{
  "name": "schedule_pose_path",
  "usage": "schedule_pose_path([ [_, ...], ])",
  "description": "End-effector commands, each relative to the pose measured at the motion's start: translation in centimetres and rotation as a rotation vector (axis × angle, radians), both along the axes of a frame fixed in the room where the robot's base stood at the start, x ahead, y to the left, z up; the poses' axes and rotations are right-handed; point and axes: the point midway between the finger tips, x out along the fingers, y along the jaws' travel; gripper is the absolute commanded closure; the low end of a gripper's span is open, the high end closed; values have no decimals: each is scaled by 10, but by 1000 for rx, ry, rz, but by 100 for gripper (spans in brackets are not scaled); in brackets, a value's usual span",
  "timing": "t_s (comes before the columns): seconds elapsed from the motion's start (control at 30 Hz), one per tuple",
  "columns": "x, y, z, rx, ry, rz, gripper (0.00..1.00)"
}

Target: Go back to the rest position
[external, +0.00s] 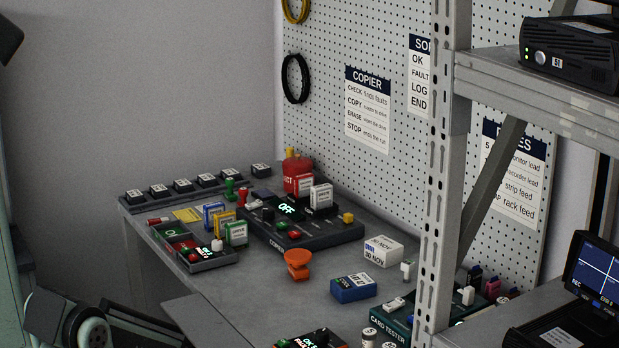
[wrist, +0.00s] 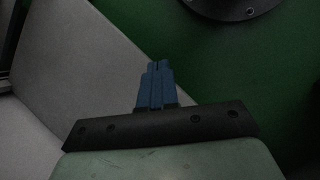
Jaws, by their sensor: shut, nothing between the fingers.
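My gripper (wrist: 157,68) shows in the wrist view with its two blue fingers together and nothing between them. Behind the fingers are a pale grey surface and a dark green surface. No task object is near the fingers. In the external view the gripper cannot be made out; only dark and pale green parts show at the left edge and lower left corner.
A metal rack post (external: 441,190) stands at right. A pegboard (external: 330,50) is behind.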

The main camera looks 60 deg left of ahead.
Motion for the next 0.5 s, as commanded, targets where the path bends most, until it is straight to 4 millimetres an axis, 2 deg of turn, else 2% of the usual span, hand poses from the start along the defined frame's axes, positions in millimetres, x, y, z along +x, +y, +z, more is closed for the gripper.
schedule_pose_path([
  [0.03, -9, -16, -2, 2, 15, -57, 100],
  [0.2, -37, -54, -11, 13, 54, -247, 100],
  [0.5, -93, -103, -20, 32, 126, -586, 100],
])
